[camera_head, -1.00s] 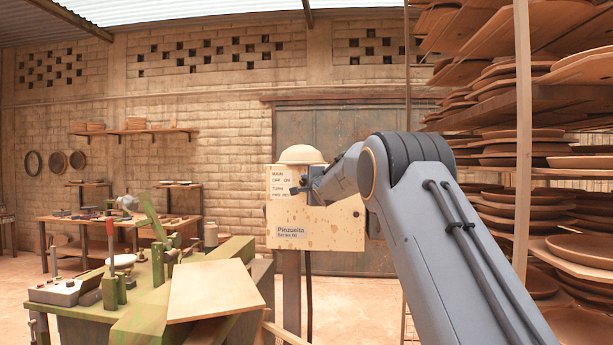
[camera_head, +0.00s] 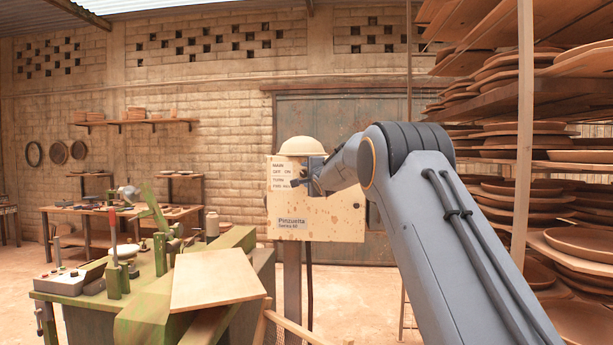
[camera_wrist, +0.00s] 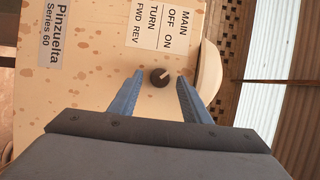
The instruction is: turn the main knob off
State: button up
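The main knob (camera_wrist: 160,77) is a small dark round knob with a pale pointer mark, on the spotted cream face of the control box (camera_head: 335,220). In the wrist view the picture is turned sideways, and a label (camera_wrist: 163,25) reading MAIN OFF ON, TURN FWD REV lies above the knob. My gripper (camera_wrist: 158,92) is open, with one blue finger on each side of the knob and a gap to both. I cannot tell whether the fingertips reach the knob's depth. In the head view my gripper (camera_head: 302,183) is at the box's face and hides the knob.
A pale dome (camera_head: 302,146) sits on top of the box, which stands on a post. A green machine bench (camera_head: 80,300) with a tilted board (camera_head: 215,280) is at the left. A rack of clay plates (camera_head: 530,150) stands close on the right.

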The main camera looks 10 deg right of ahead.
jog(key=s+b, duration=0.3)
jog(key=s, duration=0.4)
jog(key=shift+s+d+b, duration=0.35)
jog(key=shift+s, duration=0.05)
dwell(0.3)
jog(key=s+f+n+g+h+b, duration=0.1)
jog(key=s+f+n+g, duration=0.2)
jog(key=s+f, duration=0.55)
jog(key=s+f+n+g+b, duration=0.1)
jog(key=s+f+n+g, duration=0.3)
jog(key=f, duration=0.7)
jog(key=s+f+n+g+h+b, duration=0.1)
jog(key=s+f+g, duration=0.1)
jog(key=s+f, duration=0.7)
jog(key=s+f+n+g+b, duration=0.1)
jog(key=s+f+n+g, duration=0.1)
jog(key=s+f, duration=0.4)
jog(key=s+a+f+n+g+b, duration=0.1)
jog(key=s+f+n+g, duration=0.2)
jog(key=s+f, duration=0.4)
jog(key=s+a+f+n+g+b, duration=0.1)
jog(key=s+f+n, duration=0.3)
jog(key=s, duration=1.5)
notch_tip(320, 180, down, 2)
jog(key=shift+f+g+y, duration=0.25)
jog(key=shift+g+y, duration=0.15)
jog(key=shift+g, duration=0.4)
